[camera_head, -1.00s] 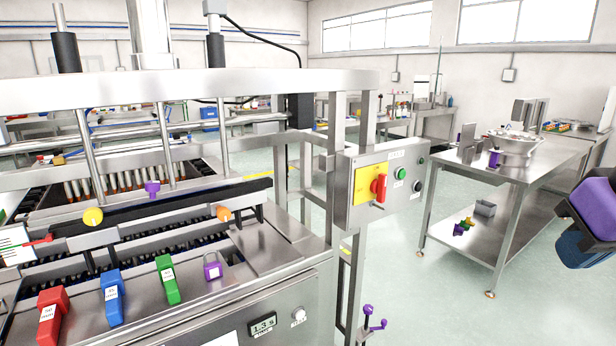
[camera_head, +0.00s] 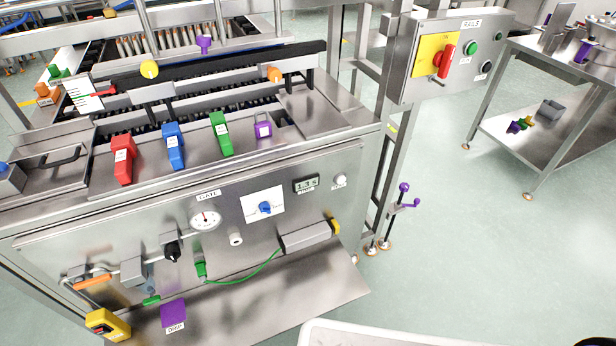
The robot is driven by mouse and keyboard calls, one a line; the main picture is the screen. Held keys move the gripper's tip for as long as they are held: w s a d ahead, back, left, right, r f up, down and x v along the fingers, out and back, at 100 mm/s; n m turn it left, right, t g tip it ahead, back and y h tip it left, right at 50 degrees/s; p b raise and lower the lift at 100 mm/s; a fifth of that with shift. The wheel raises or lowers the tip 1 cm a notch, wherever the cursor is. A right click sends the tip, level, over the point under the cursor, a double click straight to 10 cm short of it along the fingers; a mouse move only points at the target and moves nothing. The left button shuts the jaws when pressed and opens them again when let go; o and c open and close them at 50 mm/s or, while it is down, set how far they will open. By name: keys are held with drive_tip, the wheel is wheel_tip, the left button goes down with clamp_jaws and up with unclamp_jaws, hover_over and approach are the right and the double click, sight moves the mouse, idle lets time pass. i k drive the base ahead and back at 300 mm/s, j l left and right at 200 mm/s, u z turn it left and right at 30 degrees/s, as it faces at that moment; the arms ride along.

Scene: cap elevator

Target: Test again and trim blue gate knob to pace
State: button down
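The small blue knob (camera_head: 265,208) sits on a white dial plate (camera_head: 252,203) on the machine's sloping front panel. The marks on the plate are too small to read. Above it to the right is a small digital display (camera_head: 306,184); its digits look like 1.3 but are not sharp. A white round button (camera_head: 340,180) is right of the display, with a label too small to read. Left of the knob is a round gauge (camera_head: 205,218) with a red needle, under a sign reading GATE (camera_head: 208,195). My gripper is not in view.
Red (camera_head: 123,160), blue (camera_head: 174,146) and green (camera_head: 221,134) handles and a purple padlock (camera_head: 263,126) stand above the panel. A control box (camera_head: 455,58) with a red switch is at upper right.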

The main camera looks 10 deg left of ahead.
sight(264, 207)
drive_tip(key=u, duration=1.45)
